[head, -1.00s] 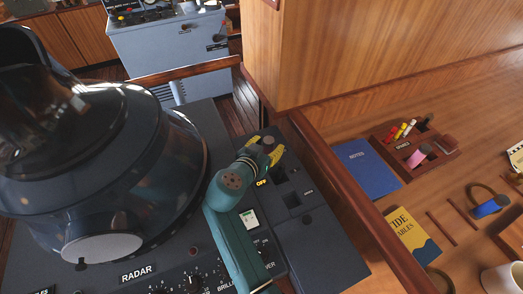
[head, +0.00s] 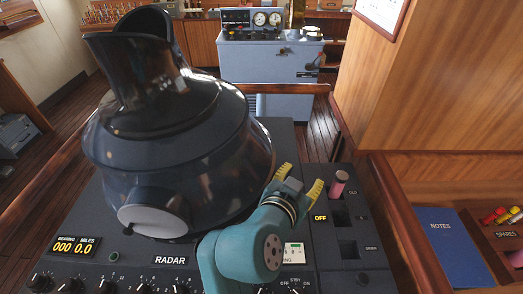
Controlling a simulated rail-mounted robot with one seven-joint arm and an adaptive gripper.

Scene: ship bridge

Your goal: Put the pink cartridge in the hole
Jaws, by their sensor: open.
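A pink cartridge (head: 339,183) stands upright at the far end of the dark side panel (head: 374,280), its lower end at or in the panel. I cannot tell how deep it sits. Nearer on the same panel is a dark square hole (head: 341,218), and nearer still a second dark opening (head: 348,249). My gripper (head: 300,183) has yellow fingers spread wide with no cartridge between them. It is left of the cartridge, with its right finger close to it but apparently apart. Another pink piece (head: 516,258) shows partly in the spares rack at the right edge.
A lit OFF sign (head: 320,217) is beside the square hole. The large dark radar hood (head: 175,140) fills the left. A wooden rail (head: 400,225) borders the panel on the right. A blue notes book (head: 448,245) lies beyond it. A blue-grey cabinet (head: 270,75) stands behind.

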